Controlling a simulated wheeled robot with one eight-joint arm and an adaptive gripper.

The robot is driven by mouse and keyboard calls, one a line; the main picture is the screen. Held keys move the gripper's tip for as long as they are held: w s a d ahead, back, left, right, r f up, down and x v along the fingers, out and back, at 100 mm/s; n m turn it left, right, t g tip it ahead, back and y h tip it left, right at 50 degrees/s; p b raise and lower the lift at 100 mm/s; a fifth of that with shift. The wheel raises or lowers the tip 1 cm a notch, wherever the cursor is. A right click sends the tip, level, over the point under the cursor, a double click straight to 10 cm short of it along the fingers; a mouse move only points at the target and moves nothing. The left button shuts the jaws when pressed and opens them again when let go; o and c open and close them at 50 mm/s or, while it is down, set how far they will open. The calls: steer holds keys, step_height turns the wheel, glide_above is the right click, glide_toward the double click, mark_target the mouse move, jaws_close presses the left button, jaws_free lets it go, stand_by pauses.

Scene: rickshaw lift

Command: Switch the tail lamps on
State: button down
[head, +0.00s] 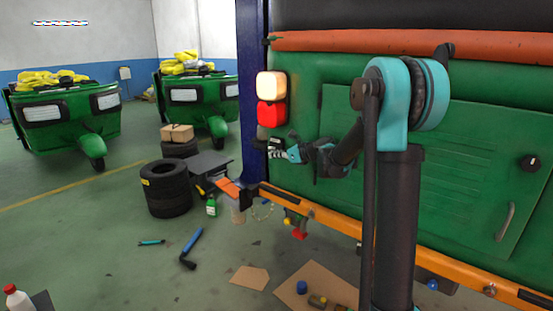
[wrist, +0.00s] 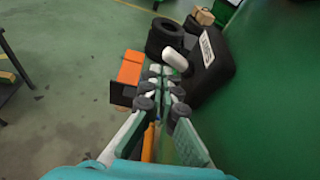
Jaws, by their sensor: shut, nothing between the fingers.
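The tail lamp pair is on the left end of the green rickshaw rear panel (head: 300,175) in the head view: a cream lens (head: 271,85) above a red lens (head: 271,114). Both look bright, but I cannot tell whether they are lit. A black round knob (head: 531,163) is on the panel at the far right. My gripper (head: 276,146) is just below the red lens, pointing left, far from the knob. In the wrist view my gripper (wrist: 160,80) is shut and empty, with a white rounded piece (wrist: 175,59) close beyond the fingertips; I cannot tell what it is.
A metal handle (head: 506,222) sticks out below the knob. An orange bumper bar (head: 335,222) runs beneath the panel, and a blue post (head: 252,60) stands at its left. Stacked tyres (head: 166,188), a blue-handled tool (head: 192,242) and cardboard (head: 249,278) lie on the floor.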

steer(key=shift+r, duration=0.1)
steer(key=shift+w+r, duration=0.25)
steer(key=shift+r, duration=0.45)
steer(key=shift+f, duration=0.15)
steer(key=s+d+r+n+t, duration=0.1)
steer(key=s+d+r+n, duration=0.15)
steer(key=s+d, duration=1.1)
steer(key=s+f+n+g+h, duration=0.3)
steer(key=s+f+n+h, duration=0.1)
steer(key=s+f+n, duration=0.6)
steer(key=shift+s+a+f+g, duration=0.45)
steer(key=shift+s+f, duration=0.55)
steer(key=shift+s, duration=0.4)
